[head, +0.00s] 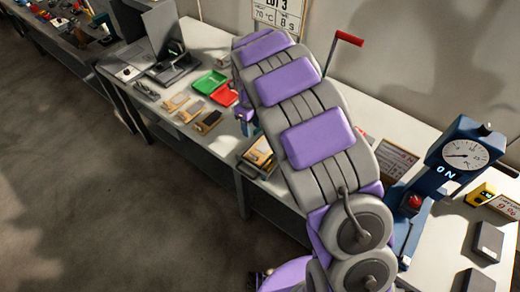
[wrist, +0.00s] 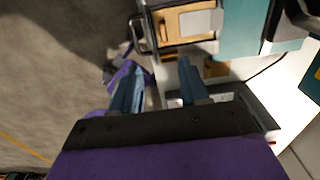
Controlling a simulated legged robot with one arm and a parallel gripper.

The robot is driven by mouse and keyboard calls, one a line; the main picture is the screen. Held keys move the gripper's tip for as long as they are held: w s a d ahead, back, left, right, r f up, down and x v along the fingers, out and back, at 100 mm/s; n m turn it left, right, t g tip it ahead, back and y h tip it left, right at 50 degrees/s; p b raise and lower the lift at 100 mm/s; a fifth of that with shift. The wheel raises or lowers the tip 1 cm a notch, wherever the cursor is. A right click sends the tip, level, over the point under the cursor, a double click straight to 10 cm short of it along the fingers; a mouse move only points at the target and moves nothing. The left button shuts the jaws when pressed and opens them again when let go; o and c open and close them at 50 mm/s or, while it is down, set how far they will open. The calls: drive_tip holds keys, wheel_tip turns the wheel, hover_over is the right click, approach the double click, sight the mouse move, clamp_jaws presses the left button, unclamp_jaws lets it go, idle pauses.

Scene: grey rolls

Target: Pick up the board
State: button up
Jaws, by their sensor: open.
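In the wrist view my gripper (wrist: 160,72) is open, with its two blue fingers apart and nothing between them. A tan board with a grey plate (wrist: 188,22) lies in a dark frame with a handle, just beyond the fingertips. In the head view a tan board in a similar frame (head: 261,153) lies at the front edge of the bench, beside my arm. Several small boards (head: 190,111) lie in a row farther left on the bench. My arm hides most of my gripper in the head view.
The pale bench (head: 215,150) runs along the wall. A green tray (head: 210,82) and a red tray (head: 226,95) stand behind the small boards. A blue press with a dial (head: 463,155) stands at the right. The floor in front is clear.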

drive_tip(key=b, duration=0.2)
hover_over(254, 153)
drive_tip(key=f, duration=0.7)
drive_tip(key=a+f, duration=0.1)
drive_tip(key=f, duration=0.3)
drive_tip(key=shift+s+f, duration=0.15)
drive_tip(key=shift+s, duration=0.2)
drive_tip(key=shift+d+f, duration=0.1)
drive_tip(key=shift+f, duration=0.25)
drive_tip(key=shift+w+d+f, duration=0.1)
drive_tip(key=shift+d+f, duration=0.25)
wheel_tip(254, 153, down, 4)
drive_tip(key=shift+w+d+f+b, duration=0.1)
drive_tip(key=shift+w+f+b, duration=0.1)
drive_tip(key=shift+b, duration=0.4)
drive_tip(key=shift+a, duration=0.25)
drive_tip(key=shift+d, duration=0.25)
drive_tip(key=c, duration=0.6)
drive_tip(key=shift+a, duration=0.1)
clamp_jaws()
